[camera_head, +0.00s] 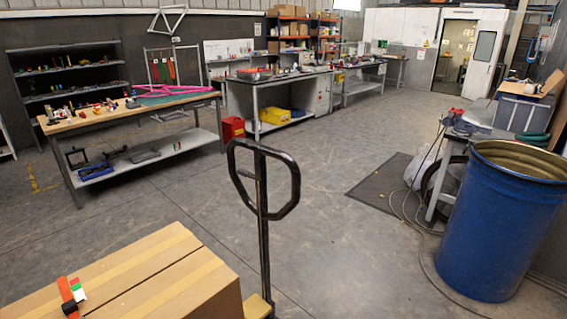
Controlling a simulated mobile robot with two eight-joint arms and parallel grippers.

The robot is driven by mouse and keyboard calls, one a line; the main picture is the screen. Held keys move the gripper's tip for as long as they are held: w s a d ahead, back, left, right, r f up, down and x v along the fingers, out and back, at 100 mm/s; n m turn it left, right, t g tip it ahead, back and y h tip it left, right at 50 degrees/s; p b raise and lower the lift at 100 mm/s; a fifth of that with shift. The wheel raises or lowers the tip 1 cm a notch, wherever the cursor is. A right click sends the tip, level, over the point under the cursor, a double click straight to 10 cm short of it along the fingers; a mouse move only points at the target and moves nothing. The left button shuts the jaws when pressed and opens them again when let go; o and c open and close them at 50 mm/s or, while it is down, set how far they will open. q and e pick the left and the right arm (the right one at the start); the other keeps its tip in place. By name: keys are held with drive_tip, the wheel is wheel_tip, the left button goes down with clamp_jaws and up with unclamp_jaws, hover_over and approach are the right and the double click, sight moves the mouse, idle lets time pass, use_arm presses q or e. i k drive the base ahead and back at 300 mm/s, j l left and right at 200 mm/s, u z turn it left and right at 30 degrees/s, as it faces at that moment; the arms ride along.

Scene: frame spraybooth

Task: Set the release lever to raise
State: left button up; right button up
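A black pallet-jack handle (296,180) stands upright in the middle of the head view. It is a closed loop on top of a dark shaft (264,255). A dark vertical bar (260,170) shows inside the loop; I cannot tell whether it is the release lever or what position it is in. Neither of my grippers is in view, and nothing is seen touching the handle.
The cardboard box (150,270) fills the lower left, with a red-orange item (68,296) on it. A blue drum (495,225) stands right, near hoses and a dark mat (385,185). A workbench (140,112) is at left. Floor around the handle is mostly clear.

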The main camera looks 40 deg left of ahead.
sight(241, 171)
drive_tip(key=i+u, duration=0.25)
drive_tip(key=i, duration=0.2)
drive_tip(key=i+l+u, duration=0.55)
drive_tip(key=i, duration=0.25)
drive_tip(key=i+l+u, duration=0.15)
drive_tip(key=u, duration=0.3)
drive_tip(key=i+l+u, duration=0.25)
drive_tip(key=u, duration=0.2)
drive_tip(key=i+l+u, duration=0.15)
drive_tip(key=u, duration=0.3)
drive_tip(key=l+u, duration=0.45)
drive_tip(key=i+l+u, duration=0.1)
drive_tip(key=l+u, duration=0.2)
drive_tip(key=u, duration=0.15)
drive_tip(key=l+u, duration=0.45)
drive_tip(key=j, duration=0.1)
